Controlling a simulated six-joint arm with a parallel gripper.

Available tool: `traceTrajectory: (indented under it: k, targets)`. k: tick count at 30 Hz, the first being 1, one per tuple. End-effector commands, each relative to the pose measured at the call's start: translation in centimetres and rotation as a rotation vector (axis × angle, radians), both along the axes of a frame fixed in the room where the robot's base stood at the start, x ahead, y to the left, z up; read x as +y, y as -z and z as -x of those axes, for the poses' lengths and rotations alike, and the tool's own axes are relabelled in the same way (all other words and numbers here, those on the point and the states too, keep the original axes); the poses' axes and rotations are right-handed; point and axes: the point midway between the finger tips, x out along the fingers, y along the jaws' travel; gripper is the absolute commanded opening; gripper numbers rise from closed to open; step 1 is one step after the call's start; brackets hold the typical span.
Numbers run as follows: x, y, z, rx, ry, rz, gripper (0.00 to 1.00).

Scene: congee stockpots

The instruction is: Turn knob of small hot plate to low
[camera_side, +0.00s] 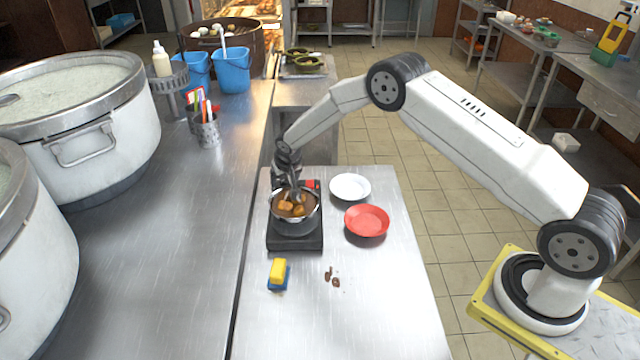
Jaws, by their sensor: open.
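The small hot plate (295,243) is a black slab on the steel table, left of its middle. A small dark pot (296,225) with brown stew and orange-brown pieces sits on it. My gripper (293,193) is open, pointing down at the far side of the pot, over or just behind its rim. I cannot tell whether it touches anything. A small red patch (312,184) shows just right of the gripper at the plate's far end. I cannot make out the knob or its setting; the pot and gripper hide part of the plate.
A white plate (350,187) and a red plate (367,221) lie right of the pot. A yellow-and-blue sponge (278,272) and brown scraps (332,278) lie nearer. Big stockpots (100,160) stand on the left counter (170,260). The table's front is clear.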

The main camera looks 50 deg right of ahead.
Motion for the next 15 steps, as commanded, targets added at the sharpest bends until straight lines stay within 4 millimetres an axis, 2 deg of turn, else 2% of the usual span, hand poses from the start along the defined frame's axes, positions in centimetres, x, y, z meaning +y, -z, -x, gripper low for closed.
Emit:
traceTrajectory:
  k: [1,6,8,9,15]
  targets:
    - [0.00,-0.01,0.00,0.000,0.000,0.000,0.79]
    - [0.01,-0.03,0.00,0.000,0.000,0.000,0.25]
    - [0.02,-0.03,-0.01,0.000,0.000,0.000,0.06]
    - [0.02,-0.03,-0.01,0.000,0.000,0.000,0.00]
    - [0.06,-0.04,-0.02,0.000,0.011,0.000,0.00]
